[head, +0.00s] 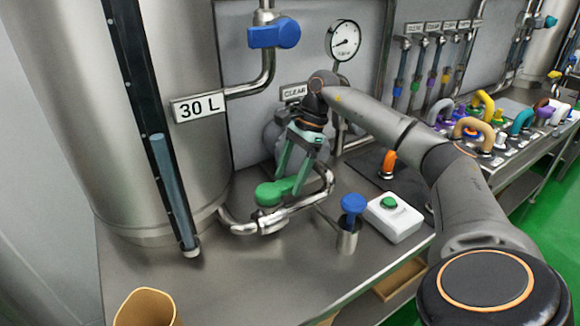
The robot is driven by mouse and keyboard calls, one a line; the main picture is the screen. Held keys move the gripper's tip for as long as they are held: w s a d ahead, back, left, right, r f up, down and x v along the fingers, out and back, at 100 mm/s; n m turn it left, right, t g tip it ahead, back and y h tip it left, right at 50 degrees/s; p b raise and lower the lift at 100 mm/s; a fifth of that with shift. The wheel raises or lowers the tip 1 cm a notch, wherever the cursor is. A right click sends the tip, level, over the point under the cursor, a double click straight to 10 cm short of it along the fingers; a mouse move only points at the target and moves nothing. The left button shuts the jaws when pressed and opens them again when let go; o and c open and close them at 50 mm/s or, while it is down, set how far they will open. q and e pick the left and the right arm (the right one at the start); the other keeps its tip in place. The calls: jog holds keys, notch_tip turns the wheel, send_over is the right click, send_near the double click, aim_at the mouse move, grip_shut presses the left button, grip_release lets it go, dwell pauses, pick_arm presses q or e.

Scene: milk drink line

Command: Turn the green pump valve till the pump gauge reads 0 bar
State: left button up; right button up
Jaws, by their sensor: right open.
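The green pump valve (272,194) sits on the curved steel pipe low at the tank's right side, its handle roughly level in the picture. My right gripper (292,168) reaches in from the right, pointing down with teal fingers at the right part of the green handle. It is open; whether a finger touches the handle I cannot tell. The round white pump gauge (343,40) stands above and behind on a pipe. Its dark needle points to the lower left; the numbers are too small to read. My left gripper is not in view.
A steel tank (60,120) labelled 30 L fills the left. A blue valve (265,37) is on the upper pipe. A tan container (147,310) stands front left.

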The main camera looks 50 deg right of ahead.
jog(key=p+v, duration=0.1)
jog(key=v, duration=1.1)
jog(key=shift+d+r, duration=0.2)
jog(key=shift+s, duration=0.1)
